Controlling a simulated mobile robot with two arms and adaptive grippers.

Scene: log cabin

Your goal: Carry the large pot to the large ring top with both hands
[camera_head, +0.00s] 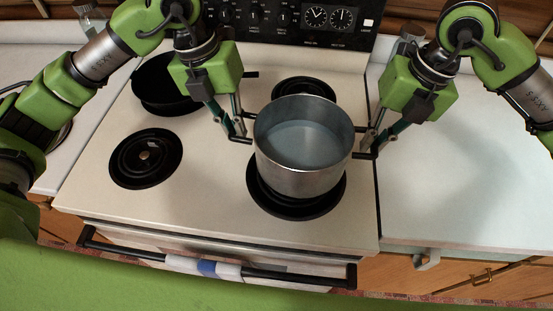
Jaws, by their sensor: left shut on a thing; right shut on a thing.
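My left gripper (241,134) is shut on the pot's left handle. My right gripper (366,150) is shut on the pot's right handle. The pot looks upright. Two other ring tops show bare, one at the front left (145,158) and one at the back right (304,90), behind the pot.
A black pan (165,88) sits at the back left of the stove, close to my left arm. The control panel (285,25) stands at the back. White counters lie on the right (460,180) and left. The oven handle (215,266) with a towel runs along the front.

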